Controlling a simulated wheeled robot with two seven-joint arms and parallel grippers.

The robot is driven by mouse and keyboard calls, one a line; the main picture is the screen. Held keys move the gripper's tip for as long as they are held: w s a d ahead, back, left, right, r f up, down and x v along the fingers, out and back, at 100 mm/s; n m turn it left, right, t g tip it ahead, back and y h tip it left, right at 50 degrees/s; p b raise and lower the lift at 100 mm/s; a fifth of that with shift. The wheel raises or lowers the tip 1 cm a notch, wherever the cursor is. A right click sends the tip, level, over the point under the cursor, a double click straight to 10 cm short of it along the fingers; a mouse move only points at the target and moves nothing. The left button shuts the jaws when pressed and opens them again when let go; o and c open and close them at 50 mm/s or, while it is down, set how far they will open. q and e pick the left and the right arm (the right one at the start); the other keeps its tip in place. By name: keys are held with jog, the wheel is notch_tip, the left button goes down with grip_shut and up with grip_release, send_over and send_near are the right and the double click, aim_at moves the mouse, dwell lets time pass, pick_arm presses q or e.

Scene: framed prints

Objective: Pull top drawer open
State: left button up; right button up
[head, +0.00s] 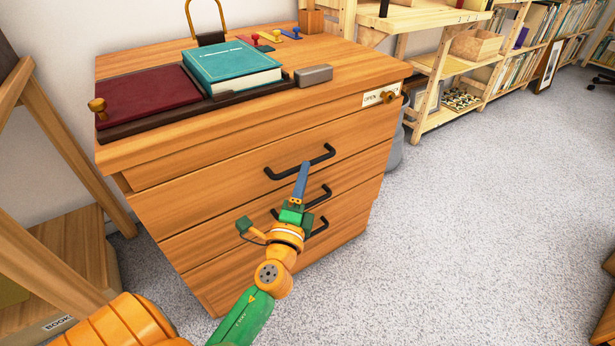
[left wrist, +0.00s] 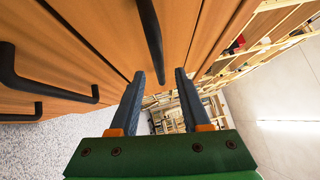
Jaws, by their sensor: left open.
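The wooden drawer cabinet stands in front of me. Its top drawer (head: 205,177) looks shut and has a black bar handle (head: 325,154). My left gripper (head: 305,165) is open, with its blue fingers reaching up to this handle in the head view. In the left wrist view the two fingers (left wrist: 160,72) are apart, and a black handle bar (left wrist: 150,35) runs down to the gap between their tips. I cannot tell whether the bar lies fully between the fingers or just beyond them. My right gripper is not in view.
Lower drawers have similar black handles (head: 319,228), partly behind my left gripper. On the cabinet top lie a teal book (head: 232,63), a dark red book (head: 150,95) and several stamps. An "OPEN" label (head: 372,98) is at upper right. Grey carpet (head: 470,220) to the right is clear.

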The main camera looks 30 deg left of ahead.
pick_arm(q)
jog(key=x, duration=0.4)
jog(key=shift+w+a, duration=0.1)
jog(key=shift+w, duration=0.25)
grip_shut()
dwell(1.0)
